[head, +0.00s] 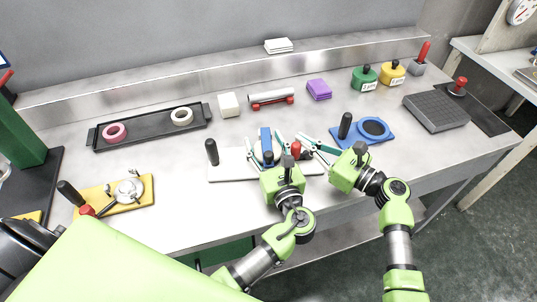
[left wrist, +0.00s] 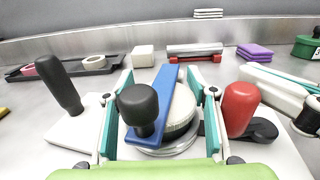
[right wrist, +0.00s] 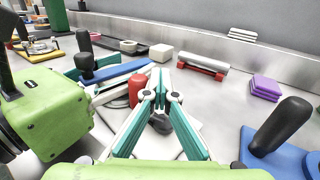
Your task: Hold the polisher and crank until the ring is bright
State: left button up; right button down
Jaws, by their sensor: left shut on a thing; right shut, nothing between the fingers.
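The polisher has a white base (head: 224,168), an upright black handle (left wrist: 60,85), and a blue bar (left wrist: 165,82) with a black knob (left wrist: 138,106). Beneath the bar is a round ring (left wrist: 181,113), partly hidden, with a dull beige upper band and a silvery lower rim. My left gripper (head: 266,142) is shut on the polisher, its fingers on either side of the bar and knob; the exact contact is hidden. The red crank handle (left wrist: 240,107) stands on a black arm (left wrist: 263,130). My right gripper (right wrist: 161,92) is shut and empty, just right of the red handle (right wrist: 136,88).
A blue plate (head: 375,138) with a black handle lies to the right. A yellow base (head: 140,192) with a dial is at left. Behind are a black tray (head: 150,132) with two rings, a white block (head: 229,104), and a roller (head: 271,95) on red supports.

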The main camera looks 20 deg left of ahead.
jog(key=shift+s+a, duration=0.25)
jog(key=shift+a, duration=0.05)
jog(key=c, duration=2.4)
grip_release()
jog(key=shift+o, duration=0.2)
jog(key=shift+a, duration=0.1)
jog(key=shift+s, duration=0.1)
jog(key=v, duration=1.2)
jog(key=shift+w+d, duration=0.2)
jog(key=shift+w, duration=0.05)
